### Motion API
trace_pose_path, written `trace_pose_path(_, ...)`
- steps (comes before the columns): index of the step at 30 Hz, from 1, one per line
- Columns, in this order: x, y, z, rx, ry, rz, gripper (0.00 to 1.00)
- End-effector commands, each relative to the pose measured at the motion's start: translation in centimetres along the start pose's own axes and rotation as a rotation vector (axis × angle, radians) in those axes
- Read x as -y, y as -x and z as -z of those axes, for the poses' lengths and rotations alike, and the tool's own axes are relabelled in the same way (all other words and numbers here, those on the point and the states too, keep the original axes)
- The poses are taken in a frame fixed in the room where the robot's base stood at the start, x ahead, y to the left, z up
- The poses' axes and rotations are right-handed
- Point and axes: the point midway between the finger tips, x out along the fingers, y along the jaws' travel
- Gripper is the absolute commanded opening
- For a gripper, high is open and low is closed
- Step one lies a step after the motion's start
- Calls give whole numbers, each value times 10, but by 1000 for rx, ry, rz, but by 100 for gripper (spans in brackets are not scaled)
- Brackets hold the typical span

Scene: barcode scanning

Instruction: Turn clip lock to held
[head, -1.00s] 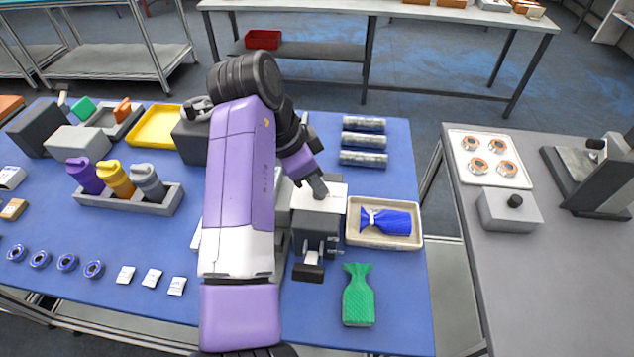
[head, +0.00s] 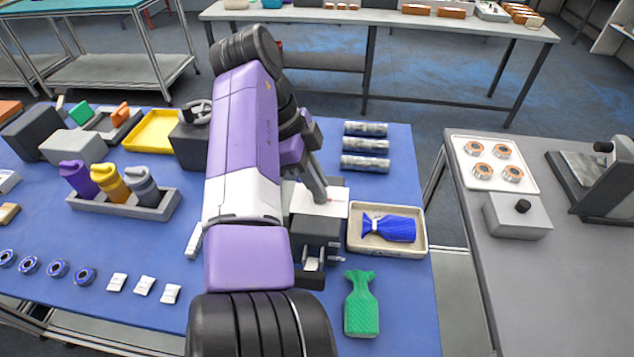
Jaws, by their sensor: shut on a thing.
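A grey clip machine (head: 316,228) with a white top stands on the blue table, just right of my arm. Silver clip parts (head: 314,262) and a dark block (head: 310,281) are at its front. My gripper (head: 322,196) points down onto the machine's white top, with its fingers close together. The clip lock is hidden at the fingers, so its setting cannot be seen. A blue tied bag (head: 388,227) lies in a beige tray (head: 422,250) right of the machine. A green bag (head: 361,305) lies in front of that tray.
Several grey rolls (head: 365,163) lie behind the tray. A holder (head: 150,207) with purple, yellow and grey bottles, a yellow tray (head: 134,139), and rows of small blue rings and white packets are at left. A grey bench (head: 540,280) stands at right across a gap.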

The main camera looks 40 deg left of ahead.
Motion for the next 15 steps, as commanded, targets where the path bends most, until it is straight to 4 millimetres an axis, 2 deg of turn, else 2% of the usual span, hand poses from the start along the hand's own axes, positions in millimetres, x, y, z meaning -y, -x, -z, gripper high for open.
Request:
trace_pose_path(9,0,1,0,2,-3,0,0)
trace_pose_path(10,0,1,0,2,-3,0,13)
trace_pose_path(13,0,1,0,2,-3,0,32)
trace_pose_path(15,0,1,0,2,-3,0,33)
